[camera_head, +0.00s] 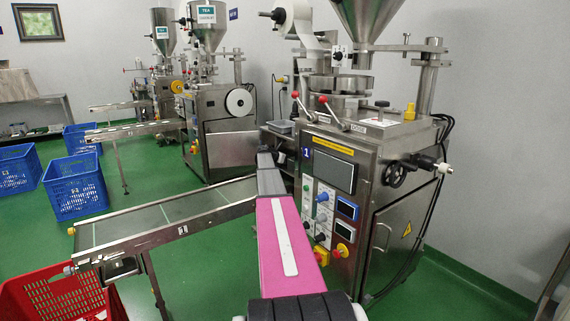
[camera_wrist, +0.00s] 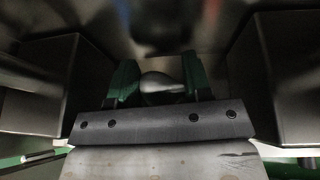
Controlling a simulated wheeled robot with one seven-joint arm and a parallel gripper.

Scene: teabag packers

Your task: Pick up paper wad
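In the wrist view my gripper (camera_wrist: 158,78) shows two green fingers standing apart. A small pale grey, rounded shape (camera_wrist: 163,84) lies in the gap between them. It may be the paper wad, but the view is too dark and blurred to be sure, and I cannot tell whether the fingers touch it. In the head view my pink arm reaches forward to the left side of the front packing machine (camera_head: 345,165). My gripper is hidden there behind the arm and the machine, and I see no paper wad in that view.
Dark box-like walls (camera_wrist: 40,85) stand close on both sides of my gripper. A conveyor (camera_head: 160,215) runs left from the front machine, with a red crate (camera_head: 55,295) near its end. Blue crates (camera_head: 75,185) stand farther back. Green floor is free between them.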

